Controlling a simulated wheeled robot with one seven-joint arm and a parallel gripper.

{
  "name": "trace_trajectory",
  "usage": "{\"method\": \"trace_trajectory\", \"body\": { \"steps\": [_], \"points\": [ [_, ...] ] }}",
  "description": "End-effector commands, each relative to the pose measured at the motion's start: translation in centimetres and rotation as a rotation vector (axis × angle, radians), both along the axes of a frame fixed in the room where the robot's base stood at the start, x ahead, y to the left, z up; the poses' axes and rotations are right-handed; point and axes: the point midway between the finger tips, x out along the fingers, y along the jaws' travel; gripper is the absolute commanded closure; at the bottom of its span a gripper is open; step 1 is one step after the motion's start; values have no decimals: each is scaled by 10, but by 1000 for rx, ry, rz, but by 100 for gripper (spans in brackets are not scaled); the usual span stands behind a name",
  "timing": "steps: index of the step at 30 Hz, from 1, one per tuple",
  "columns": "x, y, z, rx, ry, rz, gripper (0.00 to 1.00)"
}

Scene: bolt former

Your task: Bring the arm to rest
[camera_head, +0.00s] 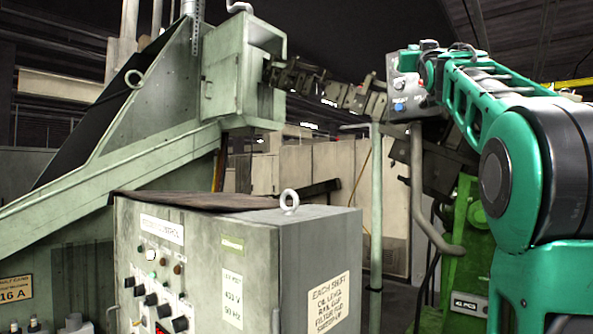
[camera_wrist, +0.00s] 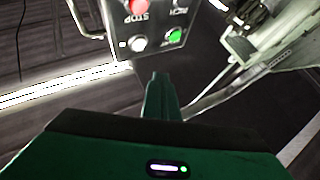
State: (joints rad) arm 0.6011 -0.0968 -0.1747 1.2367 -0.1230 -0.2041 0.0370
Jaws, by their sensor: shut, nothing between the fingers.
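My green arm (camera_head: 480,95) reaches in from the right in the head view and bends at a large joint, with its forearm running up and left. Its far end is behind or beside a small grey button box (camera_head: 405,85), and my gripper cannot be made out there. In the wrist view my gripper (camera_wrist: 161,76) shows as dark green fingers shut together, with nothing between them. Just beyond the fingertips is a grey button panel (camera_wrist: 128,38) with a red STOP button, a white button and a green button. I cannot tell whether they touch.
A grey control cabinet (camera_head: 290,250) with a lifting ring stands in front. A large pale green machine with a sloped chute (camera_head: 130,160) fills the left. A thin post (camera_head: 376,200) and bright green machinery (camera_head: 468,250) stand near my arm.

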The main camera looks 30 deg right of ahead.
Motion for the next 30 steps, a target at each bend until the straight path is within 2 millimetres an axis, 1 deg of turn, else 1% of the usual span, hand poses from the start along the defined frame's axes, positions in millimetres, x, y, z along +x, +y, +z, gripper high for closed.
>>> {"method": "trace_trajectory", "body": {
  "steps": [3, 5, 8, 10, 11, 12, 14, 15, 17, 18, 20, 21, 23, 24, 26, 27, 29, 30],
  "points": [
    [0, 0, -1, 1, 1, 0, 100],
    [2, -1, -5, 9, 9, 1, 100],
    [9, -5, -28, 53, 55, 2, 100],
    [18, -10, -59, 109, 114, 6, 100],
    [22, -12, -75, 138, 147, 7, 100],
    [28, -13, -99, 178, 192, 11, 100],
    [34, -14, -139, 243, 266, 14, 100],
    [38, -13, -165, 284, 314, 16, 100],
    [41, -11, -205, 346, 387, 21, 100],
    [42, -9, -231, 385, 435, 23, 100],
    [42, -4, -271, 442, 507, 28, 100],
    [40, 1, -296, 480, 555, 31, 100],
    [37, 9, -335, 534, 626, 35, 100],
    [33, 15, -361, 570, 673, 37, 100],
    [26, 25, -398, 622, 745, 43, 100],
    [20, 33, -423, 657, 792, 44, 100],
    [10, 45, -458, 707, 864, 47, 100],
    [2, 54, -482, 740, 913, 50, 100]
  ]
}}
